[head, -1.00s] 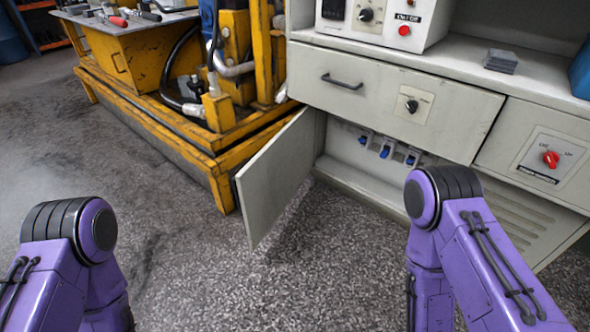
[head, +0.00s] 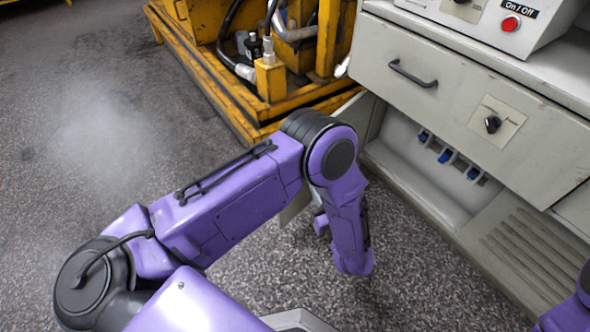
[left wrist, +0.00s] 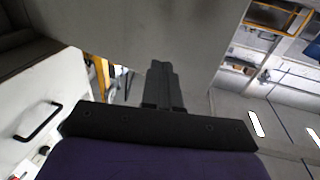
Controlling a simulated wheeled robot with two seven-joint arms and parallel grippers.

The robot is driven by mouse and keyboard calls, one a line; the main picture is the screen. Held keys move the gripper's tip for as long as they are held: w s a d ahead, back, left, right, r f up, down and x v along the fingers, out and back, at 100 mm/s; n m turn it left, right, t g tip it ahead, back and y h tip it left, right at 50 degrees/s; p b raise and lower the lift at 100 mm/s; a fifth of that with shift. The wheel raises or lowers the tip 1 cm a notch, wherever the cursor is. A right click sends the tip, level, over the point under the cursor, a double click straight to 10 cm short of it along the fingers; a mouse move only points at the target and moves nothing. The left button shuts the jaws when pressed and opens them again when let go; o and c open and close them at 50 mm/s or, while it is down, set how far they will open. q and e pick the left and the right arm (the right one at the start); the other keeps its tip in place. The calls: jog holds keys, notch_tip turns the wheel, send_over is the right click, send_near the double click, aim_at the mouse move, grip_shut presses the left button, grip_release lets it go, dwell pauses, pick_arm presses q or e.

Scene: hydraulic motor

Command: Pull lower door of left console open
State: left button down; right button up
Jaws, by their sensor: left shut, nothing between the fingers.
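The lower door (head: 296,206) of the left console (head: 425,45) is a light grey panel, standing swung out from the left side of the lower opening. In the head view my left arm hides most of it. In the left wrist view a broad grey panel, seemingly this door (left wrist: 140,35), fills the upper middle. My left gripper (left wrist: 163,75) is shut and empty, with its fingertips over that panel in the picture; I cannot tell whether they touch it. In the head view the left fingers are hidden. Only a bit of my right arm shows at the lower right edge; its gripper is out of view.
Above the opening is a drawer with a dark handle (head: 413,73) and a black knob (head: 492,124). Several blue-ended fittings (head: 444,156) sit inside the opening. A yellow machine frame (head: 215,85) stands close beyond the door. The floor to the left is clear.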

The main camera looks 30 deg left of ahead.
pick_arm(q)
jog(key=s+d+r+n+g+y, duration=0.3)
jog(key=s+d+r+n+g, duration=0.15)
jog(key=d+g, duration=0.25)
jog(key=w+a+b, duration=0.2)
jog(key=w+a, duration=0.1)
jog(key=a, duration=1.1)
jog(key=shift+f+n+b, duration=0.3)
jog(key=shift+n+b, duration=0.1)
jog(key=shift+n, duration=0.05)
jog(key=shift+a, duration=0.1)
